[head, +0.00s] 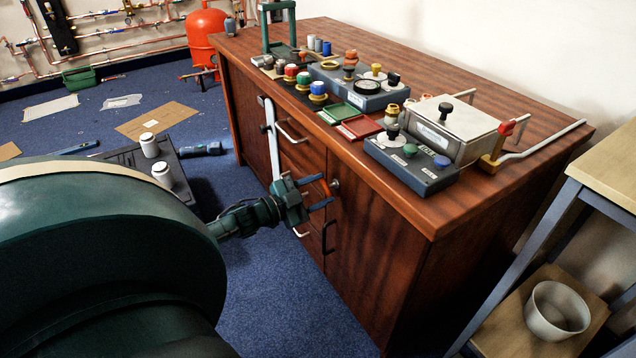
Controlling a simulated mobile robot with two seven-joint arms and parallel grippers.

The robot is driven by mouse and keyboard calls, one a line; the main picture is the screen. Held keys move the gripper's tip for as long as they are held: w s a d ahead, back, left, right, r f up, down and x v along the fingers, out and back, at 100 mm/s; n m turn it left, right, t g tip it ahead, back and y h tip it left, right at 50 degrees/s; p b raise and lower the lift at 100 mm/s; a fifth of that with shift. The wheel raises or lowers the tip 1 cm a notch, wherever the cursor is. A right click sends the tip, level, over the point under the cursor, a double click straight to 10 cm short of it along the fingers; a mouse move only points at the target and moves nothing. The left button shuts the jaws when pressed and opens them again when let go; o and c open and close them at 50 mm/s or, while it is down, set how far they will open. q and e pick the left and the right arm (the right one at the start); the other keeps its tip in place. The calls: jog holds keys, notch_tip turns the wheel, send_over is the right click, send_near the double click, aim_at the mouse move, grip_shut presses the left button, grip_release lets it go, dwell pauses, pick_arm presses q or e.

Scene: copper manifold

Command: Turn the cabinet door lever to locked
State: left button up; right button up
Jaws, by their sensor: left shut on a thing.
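The wooden cabinet (372,250) stands in the middle of the head view, its door front facing left. The door lever (325,187) has a red-orange grip and a round metal pivot (335,184) on the door's upper part. My left gripper (321,192) reaches in from the left and is shut on the lever, with its blue fingers on either side of the grip. The fingers hide part of the lever, so its exact angle and any lock marking are hard to tell. My right gripper is not in view.
Control boxes with knobs (410,165) and a metal box (446,128) stand on the cabinet top. Drawer handles (291,133) and a dark door handle (327,238) stick out near my gripper. A side table (610,165) stands right. Blue floor lies before the cabinet.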

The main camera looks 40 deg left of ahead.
pick_arm(q)
jog(key=m, duration=0.3)
jog(key=shift+p, duration=0.3)
jog(key=m, duration=0.3)
jog(key=shift+d+f+m, duration=0.1)
jog(key=shift+m, duration=0.2)
jog(key=shift+f+m, duration=0.1)
jog(key=shift+m, duration=1.9)
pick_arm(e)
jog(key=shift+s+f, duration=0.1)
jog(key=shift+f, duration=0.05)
pick_arm(q)
jog(key=o, duration=1)
jog(key=shift+s, duration=0.15)
